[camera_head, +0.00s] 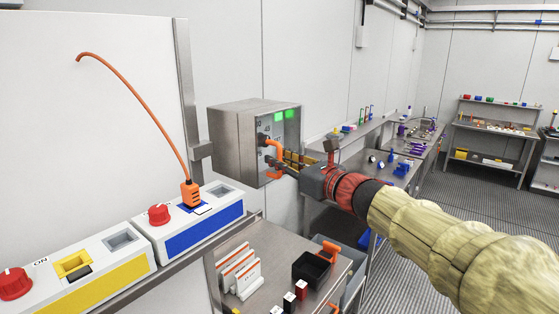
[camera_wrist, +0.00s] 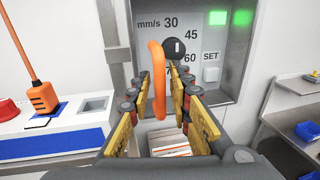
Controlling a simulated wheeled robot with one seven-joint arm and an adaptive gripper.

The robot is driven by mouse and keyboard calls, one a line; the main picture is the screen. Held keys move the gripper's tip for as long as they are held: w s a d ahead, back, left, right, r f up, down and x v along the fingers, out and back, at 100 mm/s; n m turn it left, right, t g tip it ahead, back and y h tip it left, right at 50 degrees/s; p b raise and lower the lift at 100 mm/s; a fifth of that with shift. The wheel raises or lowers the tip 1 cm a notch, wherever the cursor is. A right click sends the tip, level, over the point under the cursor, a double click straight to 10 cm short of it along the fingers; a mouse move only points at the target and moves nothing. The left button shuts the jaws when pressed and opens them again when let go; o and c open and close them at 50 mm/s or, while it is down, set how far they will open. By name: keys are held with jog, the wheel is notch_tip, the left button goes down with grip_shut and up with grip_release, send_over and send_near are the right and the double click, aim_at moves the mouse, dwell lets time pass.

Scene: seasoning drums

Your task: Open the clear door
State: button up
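Left of the box are a steel post (camera_head: 187,90) and switch units with red knobs, one blue-fronted (camera_head: 205,233) with an orange cable plug (camera_head: 190,193). Below is a steel table with white cards (camera_head: 240,270) and a black bin (camera_head: 311,269). Workbenches stand to the right.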

grip_shut()
dwell(0.6)
